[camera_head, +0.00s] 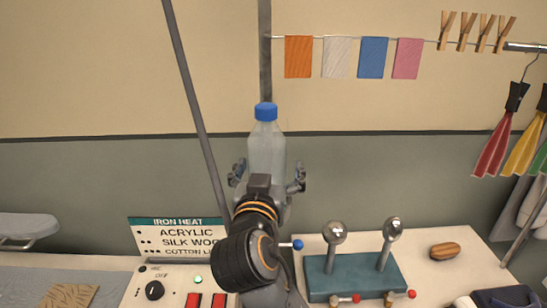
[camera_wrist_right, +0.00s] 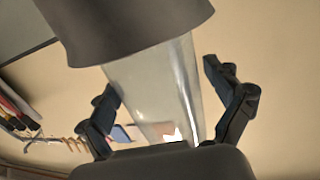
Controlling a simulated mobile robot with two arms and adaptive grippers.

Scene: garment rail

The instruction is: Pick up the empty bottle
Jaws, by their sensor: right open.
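A clear, empty-looking bottle (camera_head: 266,150) with a blue cap stands upright in the middle of the head view. Its lower part is hidden behind my right arm. My right gripper (camera_head: 268,175) is open, with one finger on each side of the bottle at about mid-height. In the right wrist view the clear bottle (camera_wrist_right: 155,88) lies between the two spread fingers of my right gripper (camera_wrist_right: 165,98), and gaps show on both sides. A dark rounded shape covers the top of that view; I cannot tell what it is. My left gripper is not in view.
A thin slanted grey pole (camera_head: 194,95) stands left of the bottle. An iron heat sign (camera_head: 178,238) stands lower left. A teal block with two metal knobs (camera_head: 352,278) and a brown oval object (camera_head: 445,250) are on the right. Cloth swatches (camera_head: 372,58) hang above.

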